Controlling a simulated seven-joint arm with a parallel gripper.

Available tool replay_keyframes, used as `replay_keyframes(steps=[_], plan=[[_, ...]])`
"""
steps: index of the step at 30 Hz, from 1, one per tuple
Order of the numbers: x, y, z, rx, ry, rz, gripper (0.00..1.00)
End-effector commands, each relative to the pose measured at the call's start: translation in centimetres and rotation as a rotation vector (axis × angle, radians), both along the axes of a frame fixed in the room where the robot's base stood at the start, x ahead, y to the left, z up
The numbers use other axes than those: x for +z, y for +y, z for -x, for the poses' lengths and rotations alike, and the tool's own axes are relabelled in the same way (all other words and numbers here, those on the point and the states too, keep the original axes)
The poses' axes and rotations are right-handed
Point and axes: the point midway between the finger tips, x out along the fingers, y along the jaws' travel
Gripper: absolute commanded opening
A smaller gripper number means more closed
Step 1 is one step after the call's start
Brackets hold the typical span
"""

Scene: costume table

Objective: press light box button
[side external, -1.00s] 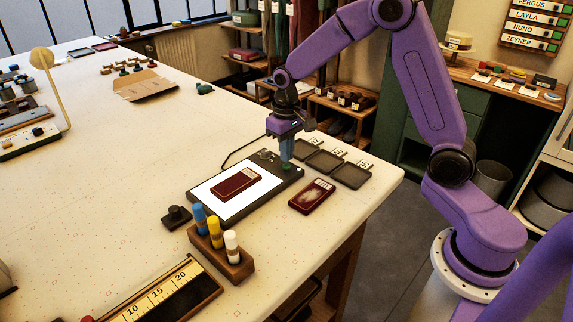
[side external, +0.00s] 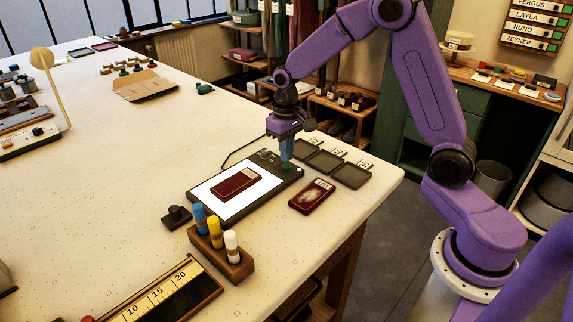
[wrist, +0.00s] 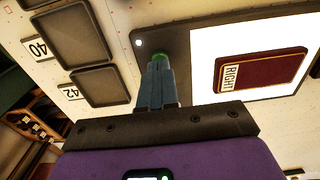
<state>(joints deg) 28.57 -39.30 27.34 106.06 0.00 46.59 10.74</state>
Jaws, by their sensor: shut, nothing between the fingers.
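The light box (side external: 212,210) lies on the table with a lit white panel and a dark control end; its panel also shows in the wrist view (wrist: 205,70). A green button (wrist: 160,57) on that dark end shows at my fingertips in the wrist view, partly hidden by them. My gripper (side external: 286,160) is shut and empty, pointing down over the button. The fingertips look to be at or just above the button; I cannot tell whether they touch. A dark red card (side external: 236,184) lies on the lit panel, and its label reads RIGHT in the wrist view (wrist: 262,58).
A second dark red card (side external: 312,196) lies right of the box. Several dark trays (side external: 351,175) with number tags stand beyond it. A wooden holder with bottles (side external: 232,264) and a black stamp-like block (side external: 177,214) stand in front.

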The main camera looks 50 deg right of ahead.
Motion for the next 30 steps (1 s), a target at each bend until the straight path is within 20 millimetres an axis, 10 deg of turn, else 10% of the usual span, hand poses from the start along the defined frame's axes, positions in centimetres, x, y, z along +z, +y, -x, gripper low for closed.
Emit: replay_keyframes(steps=[30], plan=[[-1.3,0.0,0.0,0.001,0.001,0.000,0.00]])
